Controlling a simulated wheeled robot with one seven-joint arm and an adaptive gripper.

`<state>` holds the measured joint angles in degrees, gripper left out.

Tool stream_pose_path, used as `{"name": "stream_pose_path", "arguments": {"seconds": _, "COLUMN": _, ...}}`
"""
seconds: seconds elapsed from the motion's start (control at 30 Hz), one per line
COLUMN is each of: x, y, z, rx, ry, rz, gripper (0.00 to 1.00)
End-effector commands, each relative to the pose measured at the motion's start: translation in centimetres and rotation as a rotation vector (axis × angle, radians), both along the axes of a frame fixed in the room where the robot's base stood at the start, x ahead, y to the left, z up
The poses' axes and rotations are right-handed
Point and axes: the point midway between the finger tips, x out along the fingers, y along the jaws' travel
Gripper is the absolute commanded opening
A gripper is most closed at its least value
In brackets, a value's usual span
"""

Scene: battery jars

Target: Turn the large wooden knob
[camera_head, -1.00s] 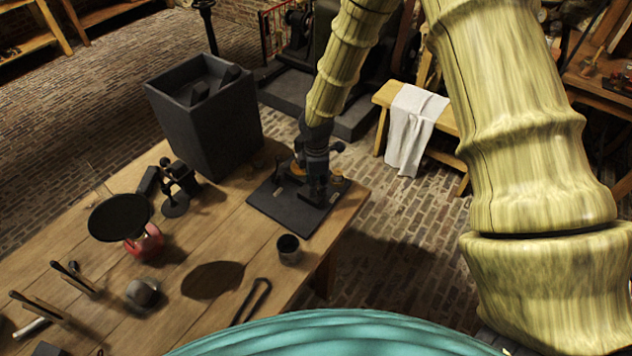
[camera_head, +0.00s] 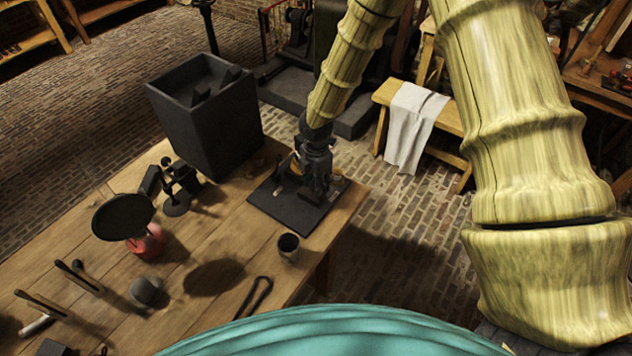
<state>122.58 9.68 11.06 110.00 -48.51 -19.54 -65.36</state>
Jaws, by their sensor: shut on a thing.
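My gripper (camera_head: 315,192) points down over a dark square board (camera_head: 290,212) at the right end of the wooden table. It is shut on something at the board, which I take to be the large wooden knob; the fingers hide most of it. An orange-brown wooden part (camera_head: 296,168) shows just left of the gripper. A smaller light brown piece (camera_head: 338,181) shows to its right on the board. I cannot tell the knob's angle.
A tall dark open box (camera_head: 205,130) stands behind and left of the board. A small dark cup (camera_head: 288,248) stands in front of it.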

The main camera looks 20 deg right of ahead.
Motion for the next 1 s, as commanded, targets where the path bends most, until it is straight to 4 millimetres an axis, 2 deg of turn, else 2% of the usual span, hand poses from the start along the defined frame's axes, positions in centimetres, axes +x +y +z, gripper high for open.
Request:
{"name": "stream_pose_path", "arguments": {"seconds": 0.27, "x": -0.1, "y": -0.1, "z": -0.1, "rx": -0.002, "ry": 0.002, "rz": -0.001, "gripper": 0.14}}
{"name": "stream_pose_path", "arguments": {"seconds": 0.3, "x": -0.1, "y": -0.1, "z": -0.1, "rx": -0.002, "ry": 0.002, "rz": -0.001, "gripper": 0.42}}
{"name": "stream_pose_path", "arguments": {"seconds": 0.4, "x": -0.1, "y": -0.1, "z": -0.1, "rx": -0.002, "ry": 0.002, "rz": -0.002, "gripper": 0.60}}
{"name": "stream_pose_path", "arguments": {"seconds": 0.77, "x": 0.0, "y": 0.0, "z": 0.1, "rx": 0.000, "ry": 0.000, "rz": -0.001, "gripper": 0.60}}
{"name": "stream_pose_path", "arguments": {"seconds": 0.87, "x": 0.0, "y": 0.0, "z": 0.7, "rx": 0.000, "ry": 0.000, "rz": -0.002, "gripper": 0.60}}
{"name": "stream_pose_path", "arguments": {"seconds": 1.0, "x": 0.0, "y": 0.0, "z": 2.5, "rx": 0.002, "ry": -0.002, "rz": -0.004, "gripper": 0.60}}
